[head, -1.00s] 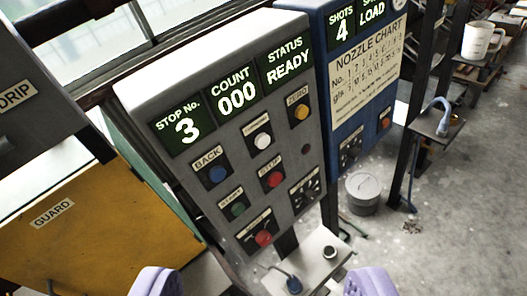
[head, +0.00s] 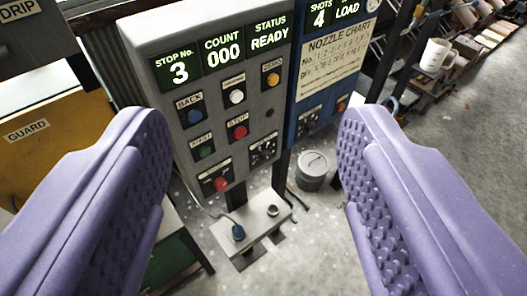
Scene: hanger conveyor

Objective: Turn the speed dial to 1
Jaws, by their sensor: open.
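The grey control panel (head: 150,40) stands ahead, tilted in the picture, with lit displays reading stop no. 3, count 000 and status READY. A black dial plate with white marks (head: 263,149) is at its lower right; its label and setting are too small to read, so I cannot tell for sure that it is the speed dial. A similar dark dial plate (head: 310,120) is on the blue panel beside it. My gripper (head: 252,122) is open and empty, its purple fingers wide apart in front of the panel and not visibly touching it.
The grey panel also carries blue (head: 194,117), white, yellow, red and green buttons, and a red knob (head: 221,184) at its bottom. A small grey box (head: 250,222) with a blue plug stands below. A lidded bucket (head: 312,170) is on the floor; a yellow guard (head: 45,125) is left.

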